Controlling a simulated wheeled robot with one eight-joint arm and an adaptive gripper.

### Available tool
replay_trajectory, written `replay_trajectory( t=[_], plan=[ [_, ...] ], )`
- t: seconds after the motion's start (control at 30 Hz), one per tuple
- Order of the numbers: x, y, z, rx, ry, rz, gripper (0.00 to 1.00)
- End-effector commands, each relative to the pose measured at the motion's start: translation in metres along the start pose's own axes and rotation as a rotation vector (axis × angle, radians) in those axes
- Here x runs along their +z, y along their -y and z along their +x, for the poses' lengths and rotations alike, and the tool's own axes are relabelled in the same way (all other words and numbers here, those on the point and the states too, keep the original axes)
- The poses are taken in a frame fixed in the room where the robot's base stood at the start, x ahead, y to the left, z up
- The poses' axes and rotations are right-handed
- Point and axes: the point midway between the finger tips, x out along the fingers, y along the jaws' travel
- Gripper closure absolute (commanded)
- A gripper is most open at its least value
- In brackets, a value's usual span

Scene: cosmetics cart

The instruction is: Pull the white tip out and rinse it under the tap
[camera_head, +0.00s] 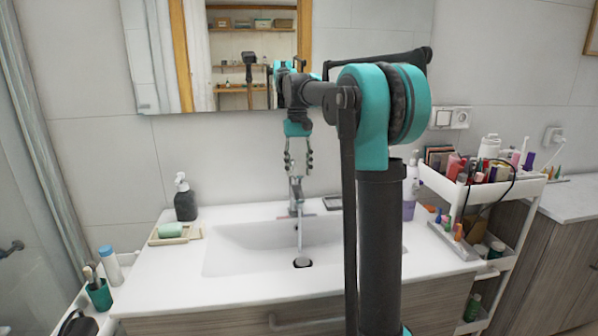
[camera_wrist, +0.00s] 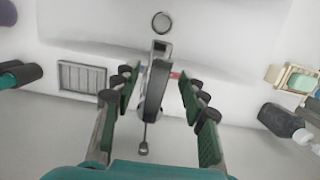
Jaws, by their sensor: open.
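The tap (camera_head: 296,197) stands at the back of the white sink. In the head view a thin pale line, apparently running water, drops from its spout to the drain (camera_head: 302,262). My gripper (camera_head: 299,168) is open and empty, pointing down just above the tap. In the wrist view the fingers of my gripper (camera_wrist: 158,84) lie on either side of the tap's dark lever (camera_wrist: 156,92); contact cannot be told. I cannot pick out the white tip in either view; small coloured tools (camera_head: 447,222) lie at the counter's right end.
A soap dish (camera_head: 158,240) with green soap and a dark pump bottle (camera_head: 185,201) stand left of the sink. A ribbed tray (camera_wrist: 82,78) lies beside the tap. A crowded white cart (camera_head: 512,190) stands at the right. The basin (camera_head: 232,250) is clear.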

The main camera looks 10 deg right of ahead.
Motion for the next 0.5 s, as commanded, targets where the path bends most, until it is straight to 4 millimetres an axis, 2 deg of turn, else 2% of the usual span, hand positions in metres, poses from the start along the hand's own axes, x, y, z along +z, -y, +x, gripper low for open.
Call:
replay_trajectory(
  t=[0.3, 0.5],
  plan=[
    [-0.001, -0.001, -0.061, 0.0, 0.001, 0.0, 0.57],
    [-0.001, -0.001, -0.092, -0.001, 0.001, 0.0, 0.57]
  ],
)
